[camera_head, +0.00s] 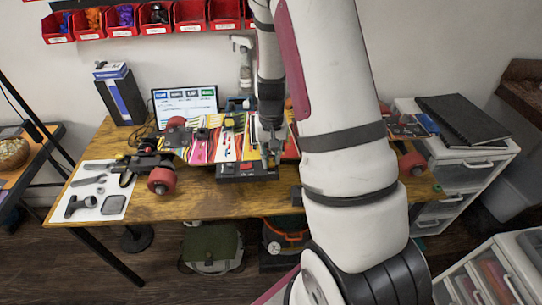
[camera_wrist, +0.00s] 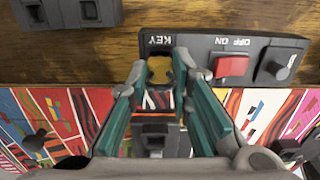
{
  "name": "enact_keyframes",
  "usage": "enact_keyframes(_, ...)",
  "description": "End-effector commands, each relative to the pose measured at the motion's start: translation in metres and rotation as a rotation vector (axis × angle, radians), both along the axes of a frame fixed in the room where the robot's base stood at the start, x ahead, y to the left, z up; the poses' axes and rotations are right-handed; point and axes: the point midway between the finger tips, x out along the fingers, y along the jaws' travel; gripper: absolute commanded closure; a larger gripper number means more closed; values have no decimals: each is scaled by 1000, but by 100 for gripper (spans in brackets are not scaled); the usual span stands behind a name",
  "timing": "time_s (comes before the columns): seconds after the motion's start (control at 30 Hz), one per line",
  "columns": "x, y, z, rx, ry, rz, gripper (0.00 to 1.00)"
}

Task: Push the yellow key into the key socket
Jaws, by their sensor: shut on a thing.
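My gripper (camera_wrist: 160,76) is shut on the yellow key (camera_wrist: 159,70), of which only a small dull-yellow part shows between the fingertips in the wrist view. The fingertips are at the KEY label of a black control box (camera_wrist: 215,45), over the key socket. The socket is mostly hidden by the fingers and key, so I cannot tell how deep the key sits. In the head view my gripper (camera_head: 270,152) points down at the right part of the same box (camera_head: 247,174), at the front of the colourful board. The key cannot be made out there.
Beside the socket are a red rocker switch (camera_wrist: 231,68) marked OFF ON and a black knob (camera_wrist: 279,63). The colourful skateboard deck (camera_head: 200,145) with red wheels (camera_head: 162,181) lies on the wooden table (camera_head: 210,205). A laptop (camera_head: 186,102) stands behind; tools lie on a white sheet at left.

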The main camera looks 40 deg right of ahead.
Motion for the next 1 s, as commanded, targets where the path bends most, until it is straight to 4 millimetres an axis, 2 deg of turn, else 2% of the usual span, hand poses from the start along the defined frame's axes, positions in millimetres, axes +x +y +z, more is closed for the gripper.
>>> enact_keyframes(1.0, 0, 0, -6, 1, 1, 0, 100)
